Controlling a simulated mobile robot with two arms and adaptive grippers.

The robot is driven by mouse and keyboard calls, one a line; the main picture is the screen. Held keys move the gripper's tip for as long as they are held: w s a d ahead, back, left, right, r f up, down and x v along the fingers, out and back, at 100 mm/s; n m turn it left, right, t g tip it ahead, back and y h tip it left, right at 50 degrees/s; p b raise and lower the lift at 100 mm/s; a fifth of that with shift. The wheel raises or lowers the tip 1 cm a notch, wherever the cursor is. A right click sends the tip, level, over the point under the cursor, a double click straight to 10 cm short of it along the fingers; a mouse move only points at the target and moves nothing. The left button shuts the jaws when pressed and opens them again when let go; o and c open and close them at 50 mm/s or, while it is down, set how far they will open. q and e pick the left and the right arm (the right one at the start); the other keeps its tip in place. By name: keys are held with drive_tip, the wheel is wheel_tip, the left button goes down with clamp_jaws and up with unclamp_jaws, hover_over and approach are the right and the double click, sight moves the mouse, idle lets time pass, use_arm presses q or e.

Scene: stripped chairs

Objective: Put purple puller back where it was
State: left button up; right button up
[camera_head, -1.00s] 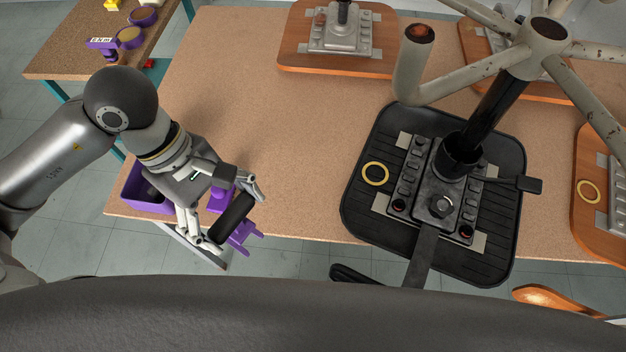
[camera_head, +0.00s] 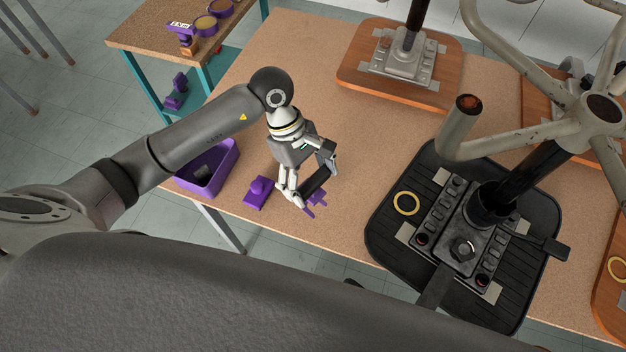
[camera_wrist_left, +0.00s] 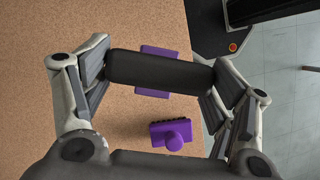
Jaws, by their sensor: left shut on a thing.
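My left gripper (camera_head: 308,180) is over the table near its front edge. It is shut on the ends of a black cylinder (camera_head: 315,182), which spans its fingers in the left wrist view (camera_wrist_left: 160,71). A purple pronged piece (camera_head: 317,201) shows right under the cylinder, and on both sides of it in the wrist view (camera_wrist_left: 153,92). I cannot tell whether the two are joined. A purple block with a rounded knob (camera_head: 257,192) sits on the table beside the gripper; it also shows in the wrist view (camera_wrist_left: 172,134). My right gripper is not in view.
A purple bin (camera_head: 228,168) with a dark thing inside is at the table's left edge. A chair base on a black mat (camera_head: 385,240) with a yellow ring (camera_head: 407,203) is to the right. A side table (camera_head: 150,35) stands at the back left. The cork table (camera_head: 290,45) is clear behind the gripper.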

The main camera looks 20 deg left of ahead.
use_arm(q)
drive_tip(key=shift+w+d+f, duration=0.1)
drive_tip(key=shift+w+f, duration=0.25)
drive_tip(key=shift+f, duration=0.1)
wheel_tip(320, 180, down, 3)
drive_tip(key=shift+r+p, duration=0.1)
drive_tip(key=shift+p, duration=1.05)
drive_tip(key=shift+f, duration=0.2)
drive_tip(key=shift+w+f, duration=0.1)
drive_tip(key=shift+f+b, duration=0.15)
drive_tip(key=shift+b, duration=0.2)
drive_tip(key=o, duration=1.9)
drive_tip(key=shift+o, duration=0.2)
